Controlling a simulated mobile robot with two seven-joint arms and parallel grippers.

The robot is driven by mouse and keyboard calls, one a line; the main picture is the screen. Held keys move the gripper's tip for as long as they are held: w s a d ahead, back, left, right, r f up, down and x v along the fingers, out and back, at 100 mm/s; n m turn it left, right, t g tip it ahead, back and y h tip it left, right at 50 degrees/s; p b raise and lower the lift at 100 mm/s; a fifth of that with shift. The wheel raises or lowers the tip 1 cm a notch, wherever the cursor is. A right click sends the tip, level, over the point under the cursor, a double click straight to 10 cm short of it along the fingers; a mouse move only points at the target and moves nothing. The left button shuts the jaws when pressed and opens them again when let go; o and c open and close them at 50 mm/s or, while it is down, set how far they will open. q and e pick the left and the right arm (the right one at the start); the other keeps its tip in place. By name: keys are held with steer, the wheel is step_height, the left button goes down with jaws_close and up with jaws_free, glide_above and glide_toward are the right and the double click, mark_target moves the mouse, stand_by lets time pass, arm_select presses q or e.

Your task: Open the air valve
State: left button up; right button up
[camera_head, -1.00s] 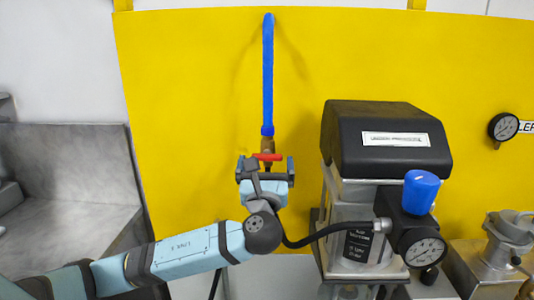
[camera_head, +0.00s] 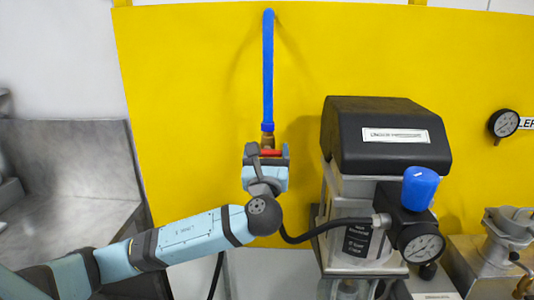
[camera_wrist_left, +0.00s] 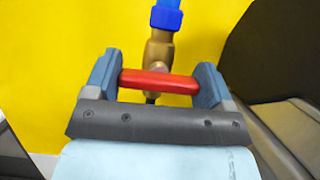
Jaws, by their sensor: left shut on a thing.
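The air valve is a brass fitting (camera_head: 267,141) under a blue hose (camera_head: 267,75), in front of the yellow panel. Its red handle (camera_head: 271,153) lies roughly level across the valve. My left gripper (camera_head: 266,151) is at the valve from below, with one finger at each end of the handle. In the left wrist view, the red handle (camera_wrist_left: 160,82) spans between the two blue-grey fingers, and the brass fitting (camera_wrist_left: 158,50) stands just behind it. The gripper is shut on the handle's ends. My right gripper is in neither view.
A machine with a black cover (camera_head: 385,137) stands right of the valve, with a blue knob (camera_head: 420,187) and a gauge (camera_head: 420,243). A black hose (camera_head: 320,232) runs from it, passing close to my left wrist. The yellow panel (camera_head: 190,110) left of the valve is clear.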

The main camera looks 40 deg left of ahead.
arm_select(q)
steer(key=shift+f+n, duration=0.1)
steer(key=shift+n, duration=0.4)
steer(key=n+g+y, duration=0.1)
steer(key=n, duration=0.1)
steer(key=n+g+y+b, duration=0.1)
steer(key=n, duration=0.2)
steer(key=shift+b, duration=0.3)
steer(key=n+g+y, duration=0.1)
steer(key=n+g, duration=0.1)
steer(key=n, duration=0.4)
steer(key=n+g, duration=0.1)
steer(key=shift+n+g+y, duration=0.3)
steer(key=shift+n, duration=0.1)
steer(key=n+g, duration=0.1)
steer(key=n, duration=0.3)
steer(key=shift+g, duration=0.3)
steer(key=shift+n+g+h+p, duration=0.55)
steer(key=shift+n+g, duration=0.15)
steer(key=shift+n, duration=1.6)
